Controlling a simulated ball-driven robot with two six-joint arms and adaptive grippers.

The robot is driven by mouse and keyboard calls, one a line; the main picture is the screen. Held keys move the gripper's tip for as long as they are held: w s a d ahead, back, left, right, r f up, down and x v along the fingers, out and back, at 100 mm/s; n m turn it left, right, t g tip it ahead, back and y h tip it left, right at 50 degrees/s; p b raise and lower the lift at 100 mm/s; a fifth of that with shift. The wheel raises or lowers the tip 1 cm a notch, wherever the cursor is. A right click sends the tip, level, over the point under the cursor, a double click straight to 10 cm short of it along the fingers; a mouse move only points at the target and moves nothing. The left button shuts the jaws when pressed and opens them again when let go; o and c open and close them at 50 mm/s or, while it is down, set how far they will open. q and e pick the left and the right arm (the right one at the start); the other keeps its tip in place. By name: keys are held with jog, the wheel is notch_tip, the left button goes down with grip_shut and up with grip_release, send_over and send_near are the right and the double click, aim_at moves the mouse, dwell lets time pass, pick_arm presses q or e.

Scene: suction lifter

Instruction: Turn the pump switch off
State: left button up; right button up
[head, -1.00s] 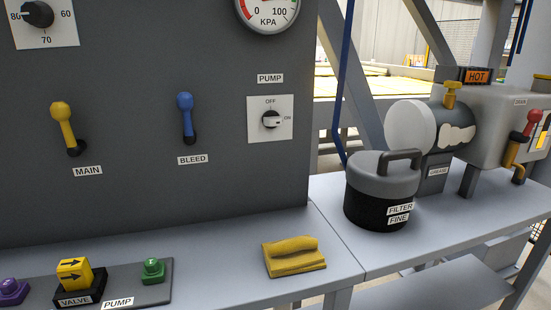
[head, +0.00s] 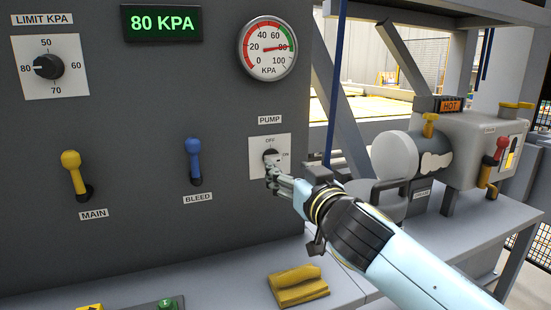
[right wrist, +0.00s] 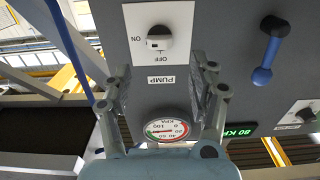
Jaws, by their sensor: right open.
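The pump switch (head: 271,157) is a dark knob on a white plate marked OFF at the top and ON at the right. In the upside-down right wrist view, the knob (right wrist: 159,38) has its handle and pale mark toward ON. My right gripper (head: 271,176) is at the lower edge of the plate and partly covers the knob in the head view. In the right wrist view, its two fingers (right wrist: 162,80) are spread apart with nothing between them, and the knob lies beyond their tips. My left gripper is not in view.
The gauge (head: 268,48) points near 80, and the green display (head: 161,24) reads 80 KPA. The blue BLEED lever (head: 193,160) and yellow MAIN lever (head: 75,172) are left of the switch. A filter canister (head: 375,200) stands behind my right arm.

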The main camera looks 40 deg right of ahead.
aim_at(275, 160)
jog(key=p+x, duration=0.1)
jog(key=x, duration=0.7)
jog(key=c, duration=1.1)
